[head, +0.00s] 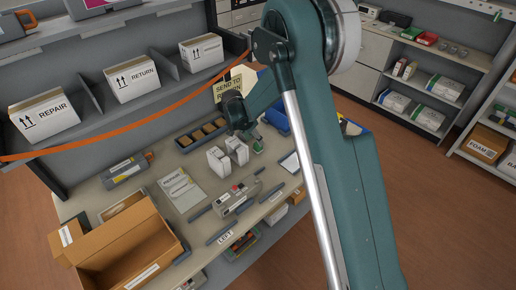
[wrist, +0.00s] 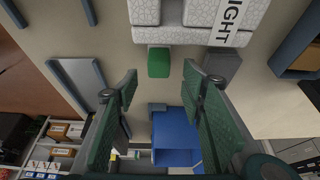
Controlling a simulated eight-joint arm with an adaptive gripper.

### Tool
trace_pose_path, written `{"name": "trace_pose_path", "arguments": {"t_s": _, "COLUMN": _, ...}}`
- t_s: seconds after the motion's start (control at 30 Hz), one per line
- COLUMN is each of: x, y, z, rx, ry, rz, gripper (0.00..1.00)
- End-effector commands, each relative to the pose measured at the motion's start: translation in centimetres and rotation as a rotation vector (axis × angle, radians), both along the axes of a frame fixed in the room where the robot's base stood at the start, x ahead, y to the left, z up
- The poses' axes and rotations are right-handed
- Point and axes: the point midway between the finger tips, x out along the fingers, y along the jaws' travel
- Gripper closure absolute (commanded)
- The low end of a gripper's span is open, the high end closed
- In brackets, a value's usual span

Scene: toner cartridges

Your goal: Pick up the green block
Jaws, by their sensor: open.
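The green block (wrist: 159,62) lies on the pale bench top in the wrist view, close to the white packages marked RIGHT (wrist: 175,35). My gripper (wrist: 163,84) is open and empty, with its green ribbed fingers spread wide. The block shows beyond the fingertips, roughly centred between them and apart from both. In the head view my arm covers much of this part of the bench. A small green patch shows there beside the white packages (head: 237,151), but I cannot tell whether it is the block or a finger.
A grey block (wrist: 222,66) lies right of the green block, near the right fingertip. A blue bin (wrist: 176,132) shows between the fingers. A shallow tray (wrist: 82,82) lies to the left. An open cardboard box (head: 128,250) stands at the bench's left end.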

Motion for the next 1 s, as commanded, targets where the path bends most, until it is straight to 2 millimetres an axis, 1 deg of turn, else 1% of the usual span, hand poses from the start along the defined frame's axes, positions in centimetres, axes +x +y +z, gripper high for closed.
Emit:
{"name": "trace_pose_path", "arguments": {"t_s": 0.47, "x": 0.1, "y": -0.2, "z": -0.5, "rx": 0.000, "ry": 0.000, "rz": 0.000, "gripper": 0.60}}
{"name": "trace_pose_path", "arguments": {"t_s": 0.57, "x": 0.3, "y": -0.3, "z": -1.0, "rx": 0.000, "ry": 0.000, "rz": 0.000, "gripper": 0.60}}
{"name": "trace_pose_path", "arguments": {"t_s": 0.9, "x": 1.0, "y": -1.3, "z": -4.1, "rx": 0.000, "ry": 0.000, "rz": 0.000, "gripper": 0.60}}
{"name": "trace_pose_path", "arguments": {"t_s": 1.0, "x": 1.1, "y": -1.4, "z": -4.7, "rx": 0.000, "ry": 0.000, "rz": 0.000, "gripper": 0.60}}
